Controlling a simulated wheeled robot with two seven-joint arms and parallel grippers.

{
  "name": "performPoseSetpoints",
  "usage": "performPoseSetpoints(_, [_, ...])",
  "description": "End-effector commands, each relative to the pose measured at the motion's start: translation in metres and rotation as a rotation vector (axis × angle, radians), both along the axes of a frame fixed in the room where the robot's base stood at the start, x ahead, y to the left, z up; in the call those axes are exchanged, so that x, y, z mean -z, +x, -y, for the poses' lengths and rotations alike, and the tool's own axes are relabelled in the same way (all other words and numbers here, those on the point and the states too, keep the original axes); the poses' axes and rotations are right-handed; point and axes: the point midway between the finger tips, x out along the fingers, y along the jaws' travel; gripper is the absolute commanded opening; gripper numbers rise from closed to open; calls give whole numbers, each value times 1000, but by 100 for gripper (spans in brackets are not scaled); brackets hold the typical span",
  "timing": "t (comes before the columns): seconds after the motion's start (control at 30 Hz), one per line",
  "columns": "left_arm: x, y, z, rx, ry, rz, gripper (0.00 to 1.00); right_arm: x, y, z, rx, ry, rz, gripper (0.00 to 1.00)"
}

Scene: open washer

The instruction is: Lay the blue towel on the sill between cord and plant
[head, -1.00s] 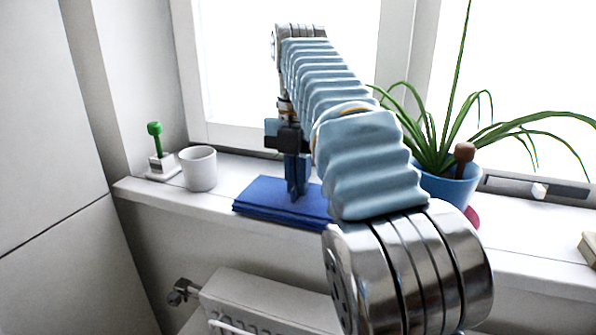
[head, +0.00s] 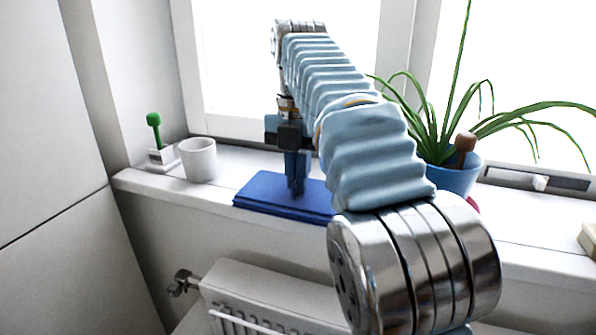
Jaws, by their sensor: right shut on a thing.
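The blue towel (head: 264,192) is folded into a flat rectangle. It lies on the white window sill (head: 150,184), right of a white cup and left of the plant, and its right part is hidden behind my arm. My right gripper (head: 297,188) points down over the towel's middle, with its dark blue fingers shut on the towel. The plant (head: 440,130) has long green leaves and stands in a blue pot (head: 452,182) on the sill, partly behind my arm. I cannot make out a cord. My left gripper is not in view.
A white cup (head: 198,160) and a green-handled item in a white holder (head: 160,157) stand at the sill's left end. A brown-topped item (head: 464,146) shows at the pot. A radiator (head: 245,295) is below the sill. The window is behind.

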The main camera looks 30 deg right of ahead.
Motion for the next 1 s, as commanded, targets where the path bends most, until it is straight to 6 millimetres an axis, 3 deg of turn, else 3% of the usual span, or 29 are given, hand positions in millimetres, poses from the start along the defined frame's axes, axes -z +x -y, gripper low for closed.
performPoseSetpoints(0.03, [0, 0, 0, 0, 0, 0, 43, 1, 0, 0, 0, 0, 0, 0])
performPoseSetpoints(0.07, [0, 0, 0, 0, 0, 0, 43, 1, 0, 0, 0, 0, 0, 11])
performPoseSetpoints(0.23, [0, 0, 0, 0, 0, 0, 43, 1, 0, 0, 0, 0, 0, 37])
performPoseSetpoints(0.63, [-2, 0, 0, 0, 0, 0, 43, -6, 0, 1, 2, -2, -1, 38])
performPoseSetpoints(1.0, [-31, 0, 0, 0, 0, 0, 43, -58, 0, 1, 2, -1, 0, 38])
